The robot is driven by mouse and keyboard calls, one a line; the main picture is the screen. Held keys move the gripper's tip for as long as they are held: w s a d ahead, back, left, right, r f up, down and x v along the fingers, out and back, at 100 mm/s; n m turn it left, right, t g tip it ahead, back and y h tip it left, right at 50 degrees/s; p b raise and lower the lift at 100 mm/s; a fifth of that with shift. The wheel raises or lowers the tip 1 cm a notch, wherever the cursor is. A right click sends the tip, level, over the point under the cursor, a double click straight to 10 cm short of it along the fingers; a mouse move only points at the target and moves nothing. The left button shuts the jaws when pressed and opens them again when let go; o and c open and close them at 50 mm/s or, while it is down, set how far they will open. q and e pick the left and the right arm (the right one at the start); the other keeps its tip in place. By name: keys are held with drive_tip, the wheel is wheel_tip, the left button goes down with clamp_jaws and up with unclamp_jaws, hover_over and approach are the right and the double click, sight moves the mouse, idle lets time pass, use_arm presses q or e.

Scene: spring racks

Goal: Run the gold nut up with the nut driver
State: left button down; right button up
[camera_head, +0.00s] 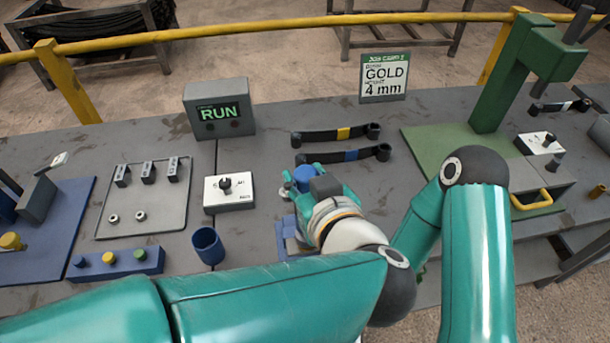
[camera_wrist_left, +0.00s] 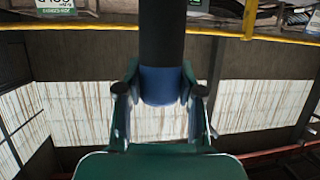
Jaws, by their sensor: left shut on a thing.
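My left gripper (camera_head: 308,182) is shut on the nut driver, seen as a round blue piece (camera_head: 302,176) between its fingers. In the left wrist view the fingers (camera_wrist_left: 160,95) flank the driver's blue part (camera_wrist_left: 160,84), with a thick black cylinder above it. The driver's lower end is hidden in the head view. A blue block (camera_head: 118,274) at the front left carries small blue, gold and green knobs or nuts, the gold one (camera_head: 109,257) in the middle. My right gripper is hidden.
A card (camera_head: 384,78) reads GOLD, 4 mm. A RUN box (camera_head: 219,108), a white dial box (camera_head: 228,191), a grey tray (camera_head: 145,222) and a blue cup (camera_head: 207,245) stand left. Two black straps (camera_head: 340,155) lie behind the gripper. A green press (camera_head: 500,90) stands right.

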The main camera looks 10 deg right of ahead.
sight(306, 172)
use_arm(q)
drive_tip(key=shift+f, duration=0.75)
idle(1.4)
wheel_tip(306, 172, up, 3)
drive_tip(key=p, duration=0.3)
drive_tip(key=shift+f, duration=0.1)
drive_tip(key=shift+r, duration=2.25)
